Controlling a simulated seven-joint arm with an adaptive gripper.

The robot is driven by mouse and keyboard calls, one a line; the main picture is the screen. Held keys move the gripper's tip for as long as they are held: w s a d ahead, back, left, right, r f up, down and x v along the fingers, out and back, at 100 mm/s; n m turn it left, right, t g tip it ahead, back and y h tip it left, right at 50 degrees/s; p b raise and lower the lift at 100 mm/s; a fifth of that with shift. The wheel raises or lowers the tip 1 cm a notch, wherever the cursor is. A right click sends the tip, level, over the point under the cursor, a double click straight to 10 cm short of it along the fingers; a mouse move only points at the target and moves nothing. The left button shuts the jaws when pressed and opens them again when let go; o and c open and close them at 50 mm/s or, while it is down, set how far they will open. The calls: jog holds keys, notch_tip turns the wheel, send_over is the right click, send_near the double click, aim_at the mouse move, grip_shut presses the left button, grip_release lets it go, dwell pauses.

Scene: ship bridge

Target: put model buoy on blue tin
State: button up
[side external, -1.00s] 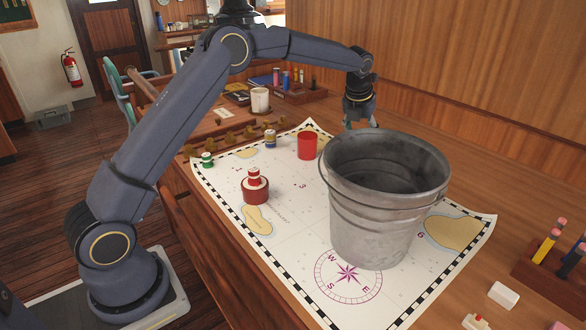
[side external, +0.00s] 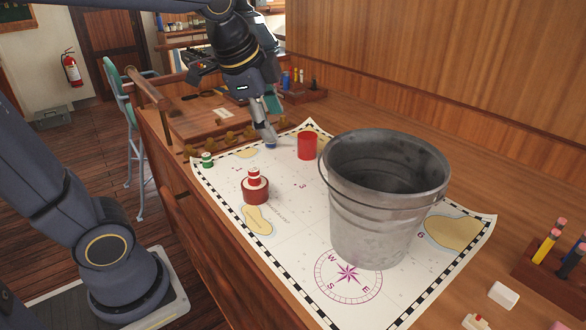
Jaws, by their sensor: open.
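A red-and-white piece, which looks like the model buoy (side external: 255,187), stands upright on the left part of the chart, with a wide dark red base and a narrow banded top. A small blue piece, probably the blue tin (side external: 271,145), is at the chart's far edge, mostly hidden behind my gripper. My gripper (side external: 268,133) is open and points down at this blue piece, one fingertip in front of it. I cannot tell whether they touch. My gripper is well behind the buoy and apart from it.
A large metal bucket (side external: 385,215) stands on the chart (side external: 300,205), right of the buoy. A red cup (side external: 307,146) is just right of my gripper. A small green-and-white piece (side external: 207,160) sits at the chart's left edge. Pencils in a holder (side external: 550,262) are at far right.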

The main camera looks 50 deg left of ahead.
jog(key=s+f+n+h, duration=0.1)
jog(key=s+f+n, duration=0.4)
jog(key=s+n, duration=0.4)
jog(key=shift+s+d+f+t, duration=0.2)
jog(key=shift+s+d+t, duration=0.15)
jog(key=shift+s, duration=0.45)
